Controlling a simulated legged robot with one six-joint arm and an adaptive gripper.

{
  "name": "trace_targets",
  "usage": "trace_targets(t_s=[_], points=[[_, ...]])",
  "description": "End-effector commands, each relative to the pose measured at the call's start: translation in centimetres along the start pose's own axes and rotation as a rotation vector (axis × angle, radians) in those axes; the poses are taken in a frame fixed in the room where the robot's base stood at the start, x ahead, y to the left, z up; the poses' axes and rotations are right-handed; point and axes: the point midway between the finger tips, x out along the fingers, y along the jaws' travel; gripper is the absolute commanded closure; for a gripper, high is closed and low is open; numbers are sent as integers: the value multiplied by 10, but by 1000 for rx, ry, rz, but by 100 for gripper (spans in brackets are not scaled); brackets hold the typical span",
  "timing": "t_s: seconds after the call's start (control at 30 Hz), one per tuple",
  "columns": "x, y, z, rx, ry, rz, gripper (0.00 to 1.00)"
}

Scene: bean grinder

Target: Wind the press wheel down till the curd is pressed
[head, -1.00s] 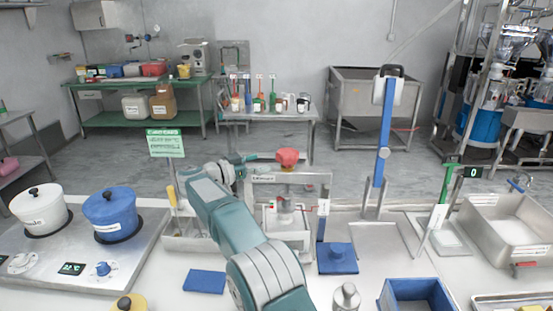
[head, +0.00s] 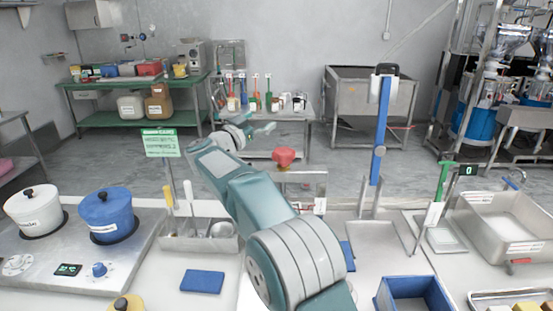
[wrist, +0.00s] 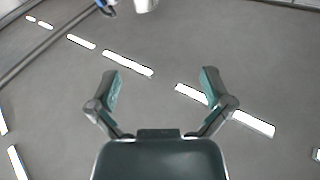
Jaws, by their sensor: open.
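The red press wheel (head: 284,157) sits on top of the metal press frame (head: 321,186), just right of my raised arm in the head view. My forearm hides the lower press, so the curd and the pressing plate cannot be seen. My gripper (head: 266,128) is above and to the left of the wheel in the picture, apart from it. In the wrist view my gripper (wrist: 160,74) has its two fingers spread with nothing between them. The wheel is not recognisable in that view.
A blue pot (head: 109,216) and a white pot (head: 34,212) stand at the left. A green sign (head: 161,143) and a steel tray with utensils (head: 205,236) are left of my arm. A blue lever (head: 381,130) stands right of the press; a blue bin (head: 416,295) is in front.

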Motion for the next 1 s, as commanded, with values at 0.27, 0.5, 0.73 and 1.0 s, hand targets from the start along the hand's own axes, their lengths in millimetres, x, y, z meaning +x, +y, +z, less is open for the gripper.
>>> trace_targets(t_s=[0.27,0.5,0.73,1.0], points=[[22,23,-83,69,13,-364,0],[0,64,-112,41,-103,-637,0],[-46,131,-102,-46,-318,-812,0],[-109,228,-57,-181,-623,-856,0]])
